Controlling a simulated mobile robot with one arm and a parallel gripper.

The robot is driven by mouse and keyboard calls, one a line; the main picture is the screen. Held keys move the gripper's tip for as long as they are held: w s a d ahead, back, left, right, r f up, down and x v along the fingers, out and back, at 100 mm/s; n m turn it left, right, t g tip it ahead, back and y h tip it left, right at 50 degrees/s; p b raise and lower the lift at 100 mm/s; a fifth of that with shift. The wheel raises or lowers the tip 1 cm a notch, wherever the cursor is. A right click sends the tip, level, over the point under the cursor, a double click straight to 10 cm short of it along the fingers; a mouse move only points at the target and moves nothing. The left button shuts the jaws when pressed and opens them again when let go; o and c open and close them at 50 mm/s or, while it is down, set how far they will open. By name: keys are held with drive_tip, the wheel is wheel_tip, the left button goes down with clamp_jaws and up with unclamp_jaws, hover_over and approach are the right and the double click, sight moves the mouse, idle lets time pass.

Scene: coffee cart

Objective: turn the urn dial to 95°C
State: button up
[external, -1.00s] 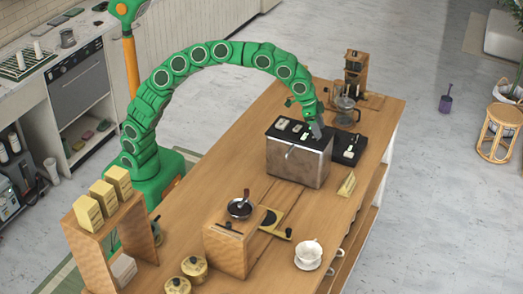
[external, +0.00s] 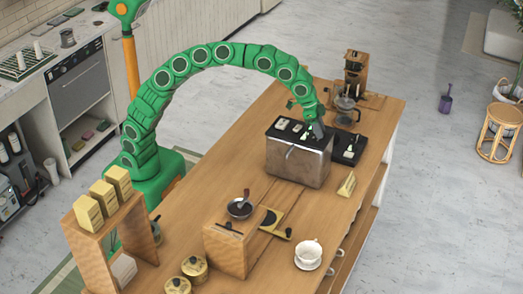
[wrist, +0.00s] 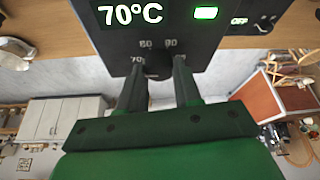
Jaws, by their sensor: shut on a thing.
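The urn (external: 298,163) is a metal box with a dark top, standing on the wooden cart. In the wrist view its black panel (wrist: 190,38) shows a display (wrist: 130,14) reading 70°C and a lit green light (wrist: 205,13). The dark dial (wrist: 158,66) sits below the display, with small number marks around it, among them a 70 at its left. My gripper (wrist: 160,70) is shut on the dial, one finger on each side. In the external view my gripper (external: 317,131) is at the urn's top right; the dial is hidden there.
A black scale-like device (external: 347,148) stands close to the urn's right. A glass carafe (external: 346,110) and a grinder (external: 354,68) are behind. A small yellow sign (external: 347,184) stands in front.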

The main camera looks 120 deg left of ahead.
drive_tip(key=m+h, duration=0.1)
drive_tip(key=m, duration=0.2)
drive_tip(key=shift+a+m, duration=0.15)
drive_tip(key=shift+m, duration=0.25)
drive_tip(key=m+h, duration=0.1)
drive_tip(key=m, duration=0.1)
drive_tip(key=m+h, duration=0.1)
drive_tip(key=m, duration=0.1)
drive_tip(key=shift+a+f+m+g, duration=0.1)
drive_tip(key=shift+a+m+g, duration=0.05)
drive_tip(key=shift+m+g, duration=0.2)
drive_tip(key=m+g, duration=0.1)
drive_tip(key=m, duration=0.1)
drive_tip(key=m+h, duration=0.1)
drive_tip(key=m, duration=0.2)
drive_tip(key=shift+w+a+m+g+h, duration=0.1)
drive_tip(key=shift+a+m+g+h, duration=0.15)
drive_tip(key=shift+g+h, duration=0.1)
drive_tip(key=shift+d+m+g, duration=0.1)
drive_tip(key=shift+m+g, duration=0.4)
drive_tip(key=shift+m, duration=0.7)
drive_tip(key=shift+w+m, duration=0.1)
drive_tip(key=shift+m, duration=0.2)
drive_tip(key=o, duration=1)
drive_tip(key=shift+h, duration=0.25)
drive_tip(key=shift+o, duration=0.2)
drive_tip(key=shift+d, duration=0.1)
